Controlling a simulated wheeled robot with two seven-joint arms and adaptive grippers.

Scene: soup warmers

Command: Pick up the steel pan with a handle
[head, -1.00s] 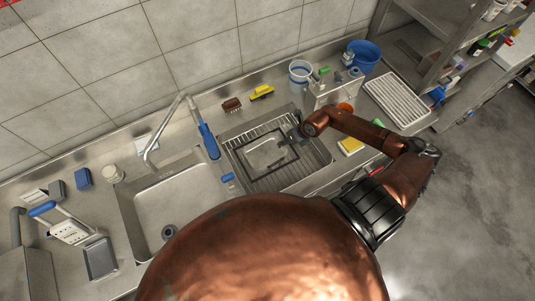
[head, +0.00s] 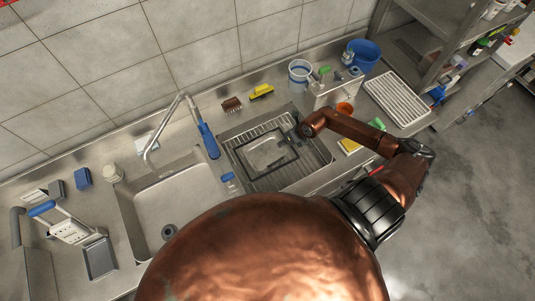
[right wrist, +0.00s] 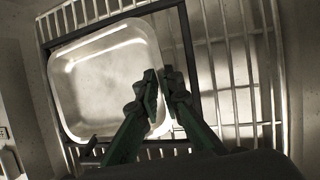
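The steel pan (head: 264,153) is a shallow tray with rounded corners, lying over the wire rack in the right-hand sink basin. It fills the left of the right wrist view (right wrist: 105,85). My right gripper (head: 292,136) reaches down at the pan's right side. In the right wrist view its two dark fingers (right wrist: 160,72) are close together, one on each side of the pan's right rim. I cannot make out the pan's handle clearly; the fingers hide part of that side. My left gripper is not in view.
A black frame (head: 238,157) surrounds the pan on the rack. A white-and-blue container (head: 300,72), a blue bucket (head: 363,54) and a yellow sponge (head: 349,146) are to the right. The left basin (head: 175,205) is mostly clear.

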